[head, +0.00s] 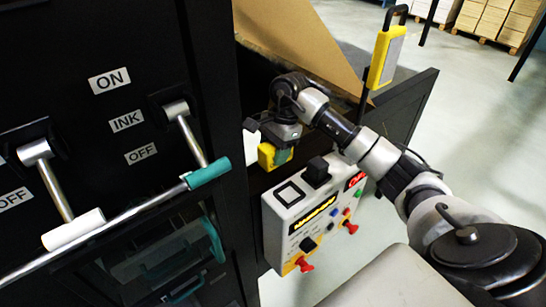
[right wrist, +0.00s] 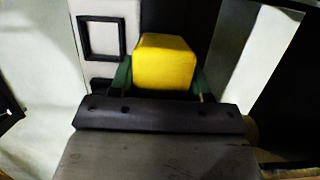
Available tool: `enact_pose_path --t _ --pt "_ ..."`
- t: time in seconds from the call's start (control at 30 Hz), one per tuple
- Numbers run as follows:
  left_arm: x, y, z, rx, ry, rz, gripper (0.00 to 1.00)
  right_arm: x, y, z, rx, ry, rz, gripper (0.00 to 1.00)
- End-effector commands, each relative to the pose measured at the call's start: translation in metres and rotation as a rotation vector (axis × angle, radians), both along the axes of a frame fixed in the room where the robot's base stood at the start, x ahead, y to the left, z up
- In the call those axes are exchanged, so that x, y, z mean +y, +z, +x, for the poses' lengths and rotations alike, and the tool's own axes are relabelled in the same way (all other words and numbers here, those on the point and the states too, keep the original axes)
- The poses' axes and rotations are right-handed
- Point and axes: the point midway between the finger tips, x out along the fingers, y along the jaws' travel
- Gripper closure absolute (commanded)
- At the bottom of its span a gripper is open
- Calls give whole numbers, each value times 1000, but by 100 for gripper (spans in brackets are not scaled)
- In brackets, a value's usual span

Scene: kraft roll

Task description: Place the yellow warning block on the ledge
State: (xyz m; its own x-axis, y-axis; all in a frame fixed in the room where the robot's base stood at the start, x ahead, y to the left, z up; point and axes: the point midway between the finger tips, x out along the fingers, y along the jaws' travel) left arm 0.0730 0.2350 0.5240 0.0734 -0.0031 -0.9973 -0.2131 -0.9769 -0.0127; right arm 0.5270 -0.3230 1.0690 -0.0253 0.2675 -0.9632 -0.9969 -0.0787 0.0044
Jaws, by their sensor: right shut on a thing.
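The yellow warning block (head: 270,156) is at the tip of my right gripper (head: 284,154) in the head view, just above the control box. In the right wrist view the yellow block (right wrist: 165,62) sits between the two green fingers of my right gripper (right wrist: 163,80), which is shut on it. A dark ledge (head: 262,182) lies behind and below the block. From these views I cannot tell whether the block touches it. My left gripper is not in view.
A grey control box (head: 290,222) with buttons and red knobs stands right below the gripper. Black machine panels with levers (head: 183,128) are at left. A kraft sheet (head: 300,40) slopes behind the arm. A yellow-framed panel (head: 387,60) is at upper right.

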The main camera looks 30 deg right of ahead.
Motion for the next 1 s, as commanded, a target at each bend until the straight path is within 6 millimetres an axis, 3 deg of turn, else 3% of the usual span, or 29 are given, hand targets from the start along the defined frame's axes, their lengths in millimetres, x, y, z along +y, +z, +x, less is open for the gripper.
enact_pose_path --t 0.2,0.4,0.8,0.83,1.0 --pt "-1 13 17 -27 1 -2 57 0 -18 4 5 -1 2 78" --pt "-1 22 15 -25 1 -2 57 -1 -41 4 0 0 0 78" --pt "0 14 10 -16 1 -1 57 -1 -48 4 -1 1 -1 78" --pt "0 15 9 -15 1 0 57 -1 -47 4 -1 1 0 49" --pt "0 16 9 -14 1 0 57 -1 -46 4 -1 1 0 27"
